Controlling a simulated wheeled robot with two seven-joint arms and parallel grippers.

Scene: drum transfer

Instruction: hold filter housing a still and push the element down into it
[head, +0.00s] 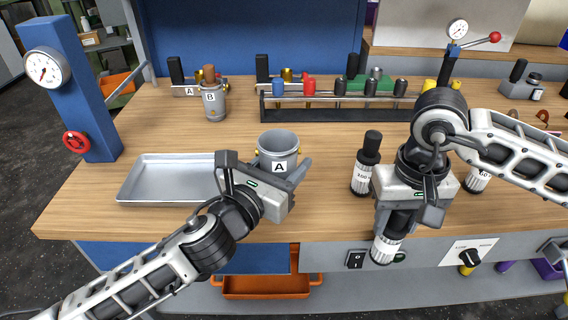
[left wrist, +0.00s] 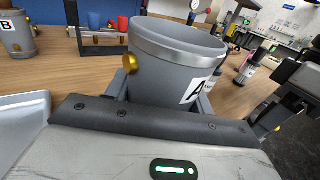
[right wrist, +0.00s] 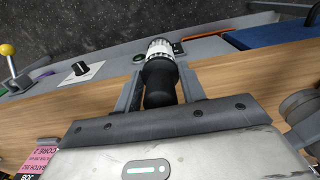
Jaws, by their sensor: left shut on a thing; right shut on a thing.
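Filter housing A (head: 277,150) is a grey open-topped cup with a white A label and brass fittings, standing upright on the bench. My left gripper (head: 281,174) is shut around its body; the housing also fills the middle of the left wrist view (left wrist: 170,75). No element shows above its rim. My right gripper (head: 408,212) is shut on a black-and-white cylinder (head: 385,248), possibly the element. It is held by its black part, with its white printed end lowest, near the bench's front edge, well right of the housing. It also shows in the right wrist view (right wrist: 160,75).
Similar black-topped cylinders stand upright, one (head: 366,170) beside my right gripper. An empty metal tray (head: 140,185) lies left of the housing. Housing B (head: 213,103) and a rack (head: 330,108) stand behind. A blue post with a gauge (head: 70,90) rises at the left.

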